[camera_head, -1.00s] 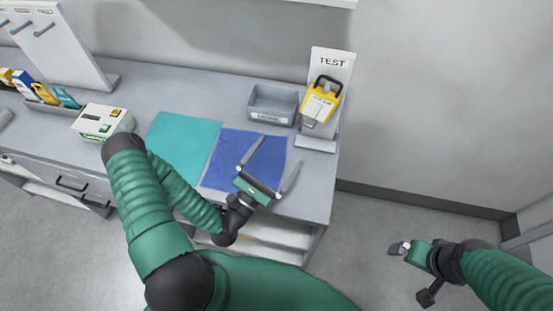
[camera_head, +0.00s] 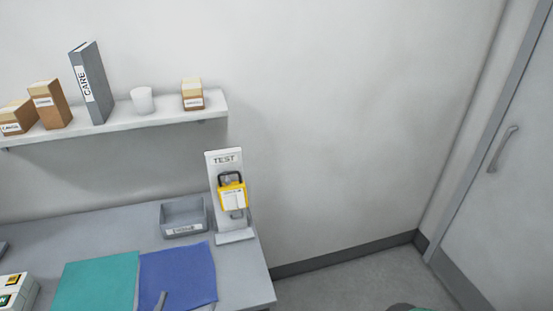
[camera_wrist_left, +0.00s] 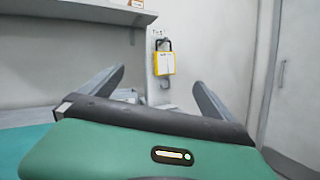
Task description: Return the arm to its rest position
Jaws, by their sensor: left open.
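My left gripper (camera_wrist_left: 158,95) is open and empty in the left wrist view, its two fingers spread wide apart. In the head view only a grey fingertip of it (camera_head: 161,300) shows at the bottom edge, over the blue mat (camera_head: 185,272). The yellow device (camera_head: 232,197) hangs on the white TEST stand (camera_head: 224,165) at the table's right end. It also shows beyond the fingers in the left wrist view (camera_wrist_left: 163,64). At the bottom right of the head view a small dark and green piece of my right arm shows; its gripper is out of view.
A grey tray (camera_head: 184,217) stands left of the stand. A teal mat (camera_head: 97,283) lies left of the blue one. A wall shelf (camera_head: 150,116) holds boxes, a CARE binder (camera_head: 91,84) and a white cup (camera_head: 143,100). Open floor and a door (camera_head: 505,190) are at the right.

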